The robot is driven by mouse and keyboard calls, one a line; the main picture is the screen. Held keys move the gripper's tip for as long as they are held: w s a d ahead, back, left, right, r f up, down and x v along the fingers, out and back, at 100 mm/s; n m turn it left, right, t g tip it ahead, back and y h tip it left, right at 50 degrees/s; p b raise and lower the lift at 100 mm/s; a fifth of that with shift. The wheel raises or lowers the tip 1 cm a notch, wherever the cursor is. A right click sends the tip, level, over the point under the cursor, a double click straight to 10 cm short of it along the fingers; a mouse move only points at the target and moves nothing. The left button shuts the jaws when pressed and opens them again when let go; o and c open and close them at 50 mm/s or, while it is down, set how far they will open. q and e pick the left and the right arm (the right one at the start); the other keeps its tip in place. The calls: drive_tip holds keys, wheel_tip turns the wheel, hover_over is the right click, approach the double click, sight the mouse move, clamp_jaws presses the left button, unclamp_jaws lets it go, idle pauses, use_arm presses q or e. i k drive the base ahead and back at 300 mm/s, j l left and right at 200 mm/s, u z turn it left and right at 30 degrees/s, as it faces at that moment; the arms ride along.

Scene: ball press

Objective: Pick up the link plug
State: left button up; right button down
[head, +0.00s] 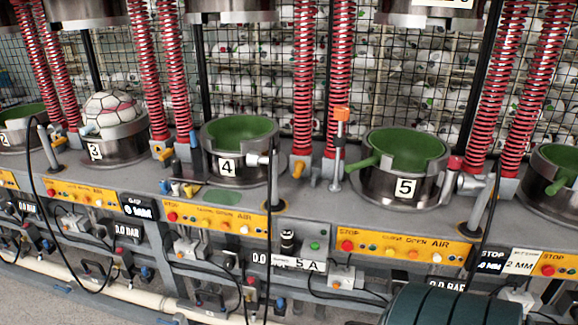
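I cannot tell for sure which item is the link plug. Small coloured fittings lie on the grey bench top: a blue and yellow group (180,188) left of press 4, and an orange fitting (298,168) right of it. An upright metal pin with an orange head (341,115) stands between presses 4 and 5. A thin black cable (269,200) hangs down in front of press 4's right side. Neither of my grippers shows in the head view.
Press 4 (227,166) and press 5 (405,188) hold open green moulds. Press 3 (118,149) holds a white and red ball (110,107). Red springs (305,80) rise behind. Yellow button panels (400,248) line the front. A dark green ribbed object (455,305) fills the bottom right.

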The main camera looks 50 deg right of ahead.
sight(287, 236)
drive_tip(key=z, duration=1.65)
